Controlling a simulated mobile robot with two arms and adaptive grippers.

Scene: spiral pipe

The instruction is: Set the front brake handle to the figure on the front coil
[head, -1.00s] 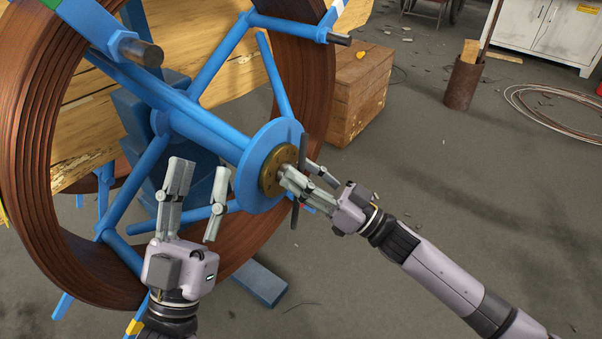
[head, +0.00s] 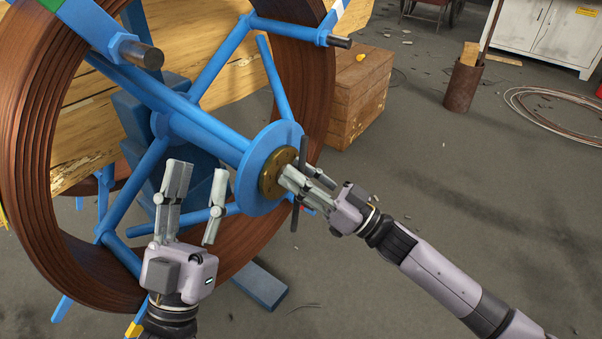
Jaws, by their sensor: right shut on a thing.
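The front coil (head: 38,170) is a large ring of brown pipe on a blue spoked reel, at the left of the head view. Its blue hub disc (head: 250,190) carries a round brass plate (head: 272,172) at the end of the shaft. A dark bar, seemingly the brake handle (head: 303,155), stands near upright behind my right fingers. My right gripper (head: 292,184) is shut at the brass plate, on what seems to be the handle's hub; its fingers hide the grip. My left gripper (head: 194,190) is open and empty, in front of the lower spokes. No figure is readable on the coil.
A wooden crate (head: 358,100) stands behind the reel. A rusty bin (head: 464,82), a white cabinet (head: 545,35) and a loop of wire (head: 555,110) are further right. A blue beam (head: 259,285) lies low at centre.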

